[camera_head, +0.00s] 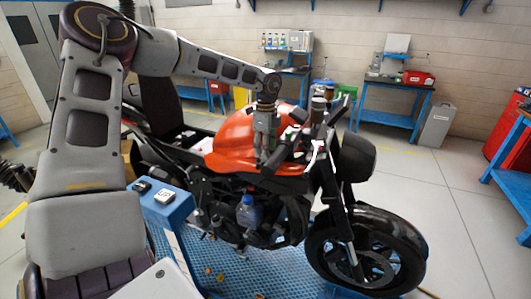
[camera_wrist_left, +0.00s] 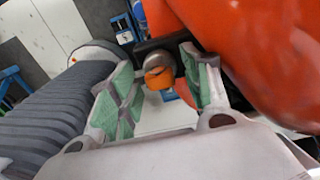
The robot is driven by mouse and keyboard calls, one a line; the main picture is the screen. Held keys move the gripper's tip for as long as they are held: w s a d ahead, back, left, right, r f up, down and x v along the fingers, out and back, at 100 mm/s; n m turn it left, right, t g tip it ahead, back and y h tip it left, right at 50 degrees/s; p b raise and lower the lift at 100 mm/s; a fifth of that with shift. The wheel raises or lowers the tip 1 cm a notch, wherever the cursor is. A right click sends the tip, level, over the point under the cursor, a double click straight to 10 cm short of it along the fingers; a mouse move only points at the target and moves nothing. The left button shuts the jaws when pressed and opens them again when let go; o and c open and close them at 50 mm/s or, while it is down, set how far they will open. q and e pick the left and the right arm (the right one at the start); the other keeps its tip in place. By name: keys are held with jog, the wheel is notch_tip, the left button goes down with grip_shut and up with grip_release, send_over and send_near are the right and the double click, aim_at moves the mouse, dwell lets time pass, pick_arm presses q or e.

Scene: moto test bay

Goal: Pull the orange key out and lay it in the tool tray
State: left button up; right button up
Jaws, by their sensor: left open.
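The orange key (camera_wrist_left: 158,79) sits at a round metal lock (camera_wrist_left: 157,62) beside the motorcycle's red-orange tank. My left gripper (camera_wrist_left: 156,75) is open, with green-padded fingers on either side of the key. I cannot tell whether either finger touches it. In the head view my left gripper (camera_head: 264,160) points down in front of the tank, near the handlebar; the key is too small or hidden there. I cannot pick out the tool tray for sure in either view. My right gripper is not in view.
The motorcycle (camera_head: 235,150) stands on a blue platform (camera_head: 260,275). The handlebar (camera_head: 318,118) is close to my left gripper. A blue post (camera_head: 168,208) with small black and white items stands at the near left.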

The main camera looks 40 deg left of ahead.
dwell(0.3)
pick_arm(q)
jog(key=shift+c, duration=0.2)
grip_shut()
jog(key=shift+r+p, duration=0.8)
jog(key=shift+r, duration=2.2)
